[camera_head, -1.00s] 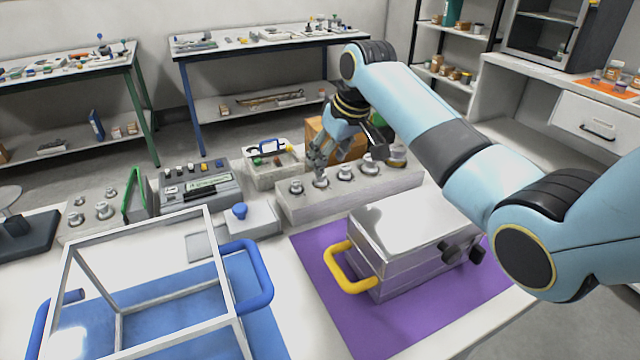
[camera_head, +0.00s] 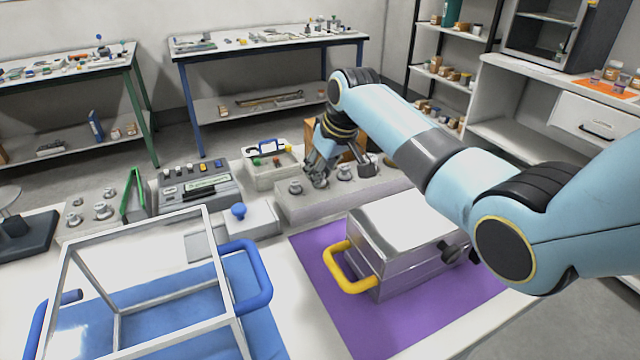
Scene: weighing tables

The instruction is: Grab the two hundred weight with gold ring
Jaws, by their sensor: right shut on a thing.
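A long grey block (camera_head: 300,208) at the back of the table carries a row of silver knobbed weights. My right gripper (camera_head: 319,180) is down at this row, with its fingers shut on one weight, which they mostly hide. My left gripper is not in view.
A metal box with a yellow handle (camera_head: 348,272) stands on a purple mat (camera_head: 322,312) in front of the block. An open white frame (camera_head: 140,235) with blue handles is at front left. A smaller weight block (camera_head: 75,230) and a grey case (camera_head: 200,190) stand behind it.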

